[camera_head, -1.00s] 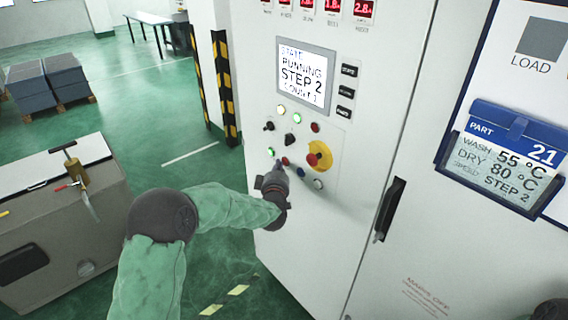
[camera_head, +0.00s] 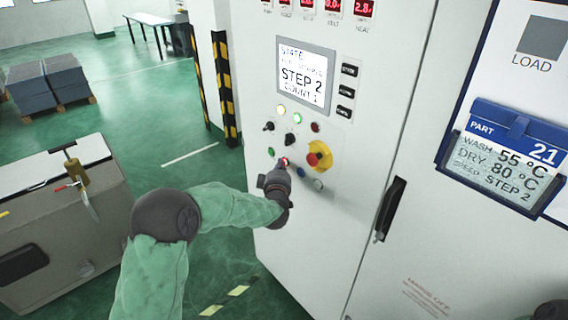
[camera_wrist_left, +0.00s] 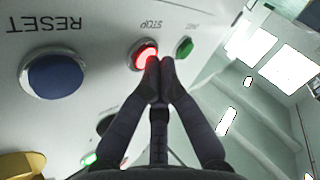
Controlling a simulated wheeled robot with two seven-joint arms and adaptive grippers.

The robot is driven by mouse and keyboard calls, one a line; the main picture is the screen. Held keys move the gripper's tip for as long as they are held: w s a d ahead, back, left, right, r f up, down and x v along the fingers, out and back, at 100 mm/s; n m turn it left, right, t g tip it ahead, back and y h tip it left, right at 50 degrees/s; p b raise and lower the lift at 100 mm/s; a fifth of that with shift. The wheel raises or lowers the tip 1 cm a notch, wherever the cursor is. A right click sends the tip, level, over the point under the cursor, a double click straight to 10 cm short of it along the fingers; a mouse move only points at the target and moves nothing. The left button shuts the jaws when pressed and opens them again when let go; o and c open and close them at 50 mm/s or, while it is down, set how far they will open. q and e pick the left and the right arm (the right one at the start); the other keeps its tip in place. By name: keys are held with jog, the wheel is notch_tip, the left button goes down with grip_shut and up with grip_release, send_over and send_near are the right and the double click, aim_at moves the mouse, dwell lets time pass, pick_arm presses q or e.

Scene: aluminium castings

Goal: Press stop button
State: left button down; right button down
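The red stop button (camera_wrist_left: 145,55), labelled STOP, is lit on the white cabinet in the left wrist view. It also shows as a small red light in the head view (camera_head: 285,161). My left gripper (camera_wrist_left: 160,70) is shut and empty, its fingertips together at the button's edge and covering part of it. I cannot tell for sure whether they touch it. In the head view my left gripper (camera_head: 281,168) is at the panel, just below the button.
A green button (camera_wrist_left: 184,47) and a blue RESET button (camera_wrist_left: 55,78) flank the stop button. The red-and-yellow emergency knob (camera_head: 319,156) is to its right in the head view. A display (camera_head: 305,75) reads STEP 2. A black door handle (camera_head: 390,209) sticks out further right.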

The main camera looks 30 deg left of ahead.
pick_arm(q)
jog(key=shift+s, duration=0.1)
dwell(0.3)
jog(key=shift+s+a+b, duration=0.25)
jog(key=shift+s+b, duration=0.15)
jog(key=shift+s, duration=0.25)
jog(key=s, duration=0.1)
jog(key=s+a+b, duration=0.1)
jog(key=s, duration=0.1)
jog(key=s+a+b, duration=0.1)
jog(key=shift+s, duration=0.35)
dwell(0.7)
